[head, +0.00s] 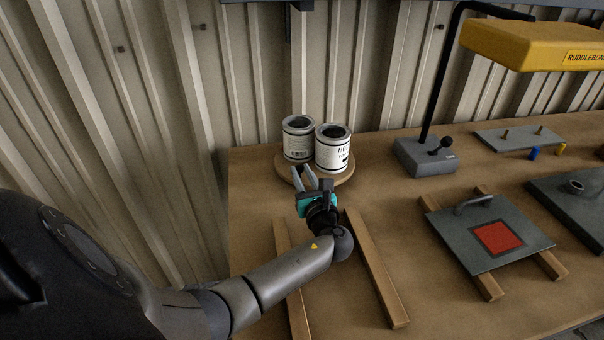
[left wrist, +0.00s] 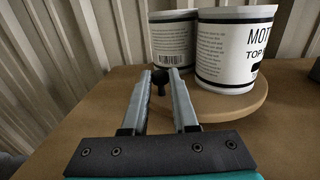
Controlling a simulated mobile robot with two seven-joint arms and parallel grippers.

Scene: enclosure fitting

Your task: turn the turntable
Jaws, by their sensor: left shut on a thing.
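The turntable (head: 344,178) is a round wooden disc at the back left of the bench. Its rim also shows in the left wrist view (left wrist: 235,108). Two white cans with dark bands stand upright on it, a rear left can (head: 298,145) and a front right can (head: 333,157). My left gripper (head: 304,172) is at the near left edge of the disc. Its fingers are shut on a small dark knob (left wrist: 160,78) at the disc's edge, in front of the cans. My right gripper is not in view.
Two wooden rails (head: 378,270) lie on the bench in front of the turntable, beneath my left arm. A grey lamp base (head: 425,157) stands to the right. A grey plate with a handle and red square (head: 480,240) rests on more rails. A corrugated wall is behind.

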